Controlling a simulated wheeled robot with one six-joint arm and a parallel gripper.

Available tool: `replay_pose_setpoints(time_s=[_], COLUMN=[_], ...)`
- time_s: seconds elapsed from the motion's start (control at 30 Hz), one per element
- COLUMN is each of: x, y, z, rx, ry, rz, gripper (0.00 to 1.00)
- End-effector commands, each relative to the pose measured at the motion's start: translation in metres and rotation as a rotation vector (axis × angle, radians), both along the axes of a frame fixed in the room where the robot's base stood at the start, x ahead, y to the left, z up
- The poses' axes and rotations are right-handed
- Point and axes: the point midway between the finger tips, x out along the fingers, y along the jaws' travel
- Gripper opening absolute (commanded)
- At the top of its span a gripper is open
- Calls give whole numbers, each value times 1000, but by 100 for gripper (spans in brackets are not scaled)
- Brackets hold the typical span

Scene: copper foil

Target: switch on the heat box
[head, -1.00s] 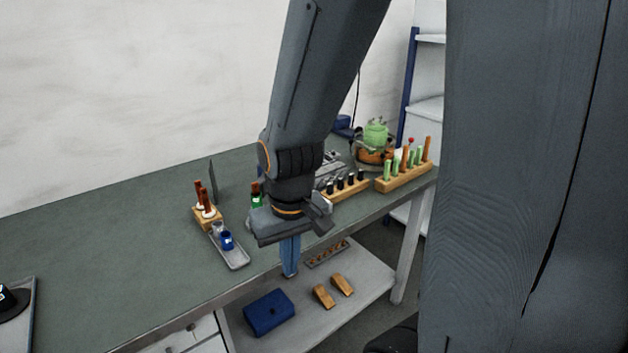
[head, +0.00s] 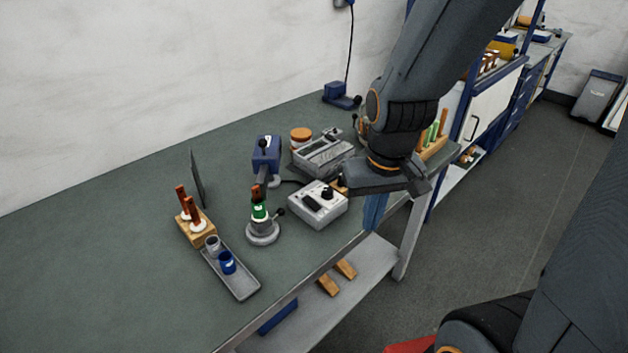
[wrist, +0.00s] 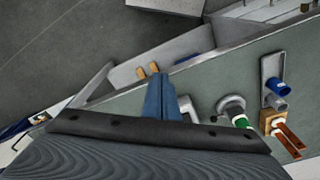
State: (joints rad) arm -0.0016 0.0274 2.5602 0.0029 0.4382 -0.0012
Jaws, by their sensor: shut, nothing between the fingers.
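A white box (head: 318,206) with a black knob and a dark switch on top sits near the front edge of the bench; it looks like the heat box. The switch's position is too small to tell. My gripper (head: 374,215) is shut and empty, its blue fingers pointing down to the right of the box, by the bench's front edge. In the wrist view my gripper (wrist: 160,82) shows its fingers together, with a pale corner of the box (wrist: 187,108) beside them, mostly hidden by my gripper's body.
Left of the box stand a round grey stand (head: 263,232) with a green-labelled bottle, a tray (head: 240,284) with small jars and a wooden rack (head: 195,230). Behind are a grey instrument (head: 322,152) and a blue device (head: 266,155). The bench's left part is clear.

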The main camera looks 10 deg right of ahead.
Motion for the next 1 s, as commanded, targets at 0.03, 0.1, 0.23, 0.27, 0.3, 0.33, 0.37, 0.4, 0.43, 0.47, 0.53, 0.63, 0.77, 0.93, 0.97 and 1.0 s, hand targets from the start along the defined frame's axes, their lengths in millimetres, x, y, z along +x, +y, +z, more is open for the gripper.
replay_pose_setpoints(time_s=[0.03, 0.1, 0.23, 0.27, 0.3, 0.33, 0.37, 0.4, 0.43, 0.47, 0.53, 0.63, 0.77, 0.93, 0.97, 1.0], x=[0, 0, 10, 15, 24, 32, 41, 53, 63, 72, 93, 118, 138, 149, 149, 149], y=[0, 0, 4, 3, 6, 9, 13, 19, 25, 30, 44, 62, 81, 91, 92, 92], z=[0, 0, 4, 7, 11, 15, 20, 26, 32, 38, 52, 71, 89, 100, 101, 101], rx=[0, 0, 8, 12, 21, 29, 39, 52, 62, 73, 101, 134, 165, 182, 183, 183], ry=[0, 0, -2, -3, -4, -5, -5, -4, -3, -1, 4, 14, 28, 38, 39, 39], rz=[0, 0, -44, -72, -120, -162, -211, -281, -336, -394, -527, -698, -864, -962, -967, -970], gripper=[0, 0, 0, 0, 0, 0, 0, 0, 0, 0, 0, 0, 0, 0, 0, 0])
